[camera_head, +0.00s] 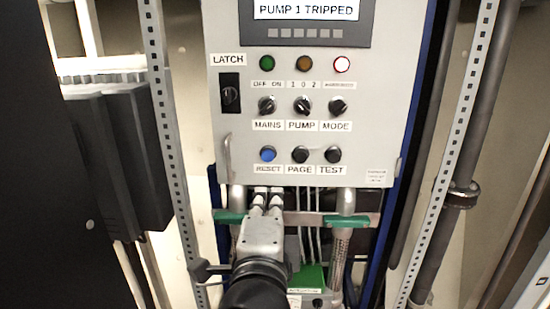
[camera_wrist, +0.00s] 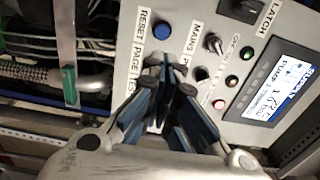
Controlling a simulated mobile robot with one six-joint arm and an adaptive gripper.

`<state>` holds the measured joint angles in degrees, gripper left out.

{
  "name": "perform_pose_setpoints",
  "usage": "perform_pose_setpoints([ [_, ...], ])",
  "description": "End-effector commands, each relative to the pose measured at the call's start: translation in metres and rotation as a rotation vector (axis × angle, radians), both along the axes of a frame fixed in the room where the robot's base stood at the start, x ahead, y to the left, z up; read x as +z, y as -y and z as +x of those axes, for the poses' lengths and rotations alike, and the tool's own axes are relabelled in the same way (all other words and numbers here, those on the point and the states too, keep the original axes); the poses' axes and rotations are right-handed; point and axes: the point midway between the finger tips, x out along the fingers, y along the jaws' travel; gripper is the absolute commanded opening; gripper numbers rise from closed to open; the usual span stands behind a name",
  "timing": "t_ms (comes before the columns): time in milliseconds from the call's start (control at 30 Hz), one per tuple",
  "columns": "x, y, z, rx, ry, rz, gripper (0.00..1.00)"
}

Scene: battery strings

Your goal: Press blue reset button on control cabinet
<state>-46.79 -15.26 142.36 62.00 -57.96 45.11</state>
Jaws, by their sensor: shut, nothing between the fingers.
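The grey control cabinet (camera_head: 225,110) faces me. Its blue button (camera_head: 267,154), labelled RESET, is at the lower left of the panel, left of the black PAGE button (camera_head: 300,155) and TEST button (camera_head: 333,155). My gripper (camera_head: 267,193) appears just below the blue button in the head view, at the panel's lower edge. In the wrist view my gripper (camera_wrist: 167,75) has its fingertips together with nothing held. The blue button (camera_wrist: 161,30) shows uncovered beyond the tips, apart from them in the picture. The fingers partly hide the PAGE and TEST area there.
A handle (camera_head: 228,158) stands out at the panel's left edge. Pipes with green clamps (camera_head: 345,220) run below the cabinet.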

Motion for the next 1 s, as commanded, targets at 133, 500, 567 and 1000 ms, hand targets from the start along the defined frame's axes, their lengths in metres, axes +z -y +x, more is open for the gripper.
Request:
perform_pose_setpoints([
  [133, 0.000, 0.000, 0.000, -0.007, 0.003, 0.006, 0.00],
  [500, 0.000, 0.001, 0.011, -0.008, 0.002, 0.001, 0.00],
  [567, 0.000, 0.002, 0.019, -0.010, 0.003, 0.001, 0.00],
  [1000, 0.000, 0.006, 0.109, -0.009, 0.001, 0.002, 0.00],
])
